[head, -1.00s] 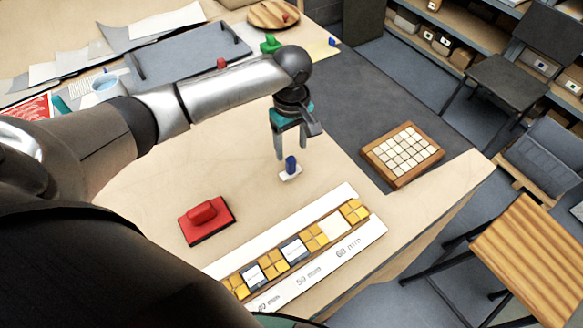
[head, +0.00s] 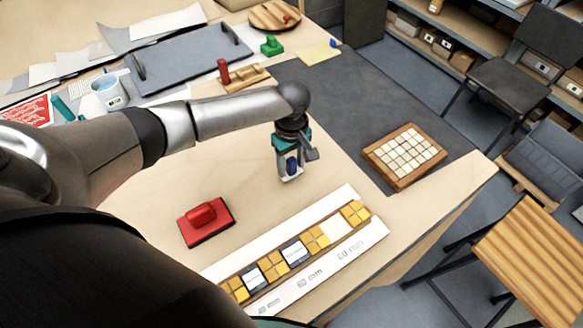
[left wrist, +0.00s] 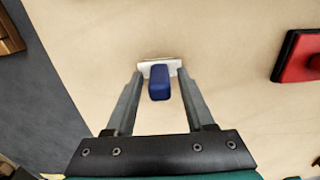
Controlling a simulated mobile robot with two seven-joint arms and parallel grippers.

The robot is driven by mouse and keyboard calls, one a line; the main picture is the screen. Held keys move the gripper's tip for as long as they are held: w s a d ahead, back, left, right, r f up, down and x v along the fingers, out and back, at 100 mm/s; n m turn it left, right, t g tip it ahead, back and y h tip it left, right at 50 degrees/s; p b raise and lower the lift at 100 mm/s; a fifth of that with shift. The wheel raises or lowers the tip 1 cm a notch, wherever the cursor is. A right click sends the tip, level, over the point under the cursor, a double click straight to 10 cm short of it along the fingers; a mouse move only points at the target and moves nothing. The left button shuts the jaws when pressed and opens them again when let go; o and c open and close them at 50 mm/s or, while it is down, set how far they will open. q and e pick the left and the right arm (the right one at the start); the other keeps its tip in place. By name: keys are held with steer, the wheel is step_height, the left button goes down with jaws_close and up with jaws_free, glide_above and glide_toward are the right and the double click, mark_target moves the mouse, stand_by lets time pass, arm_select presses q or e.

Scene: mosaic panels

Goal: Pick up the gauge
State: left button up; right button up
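The gauge appears to be the small white plate with a blue upright grip (head: 291,166), standing on the pale table left of the grey mat. It also shows in the left wrist view (left wrist: 159,84). My left gripper (head: 289,172) is lowered over it, pointing down. In the left wrist view its two fingers (left wrist: 160,78) are open, one on each side of the blue grip, with visible gaps. The fingertips are near the ends of the white plate; whether they touch it I cannot tell. My right gripper is not in view.
A red block with a handle (head: 206,221) lies to the left. A white strip with yellow and dark tiles (head: 352,247) lies in front. A wooden tray of pale tiles (head: 378,160) is on the grey mat (head: 340,110). A wooden piece with a red peg (head: 224,72) stands behind.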

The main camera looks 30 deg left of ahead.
arm_select(q)
jaws_close()
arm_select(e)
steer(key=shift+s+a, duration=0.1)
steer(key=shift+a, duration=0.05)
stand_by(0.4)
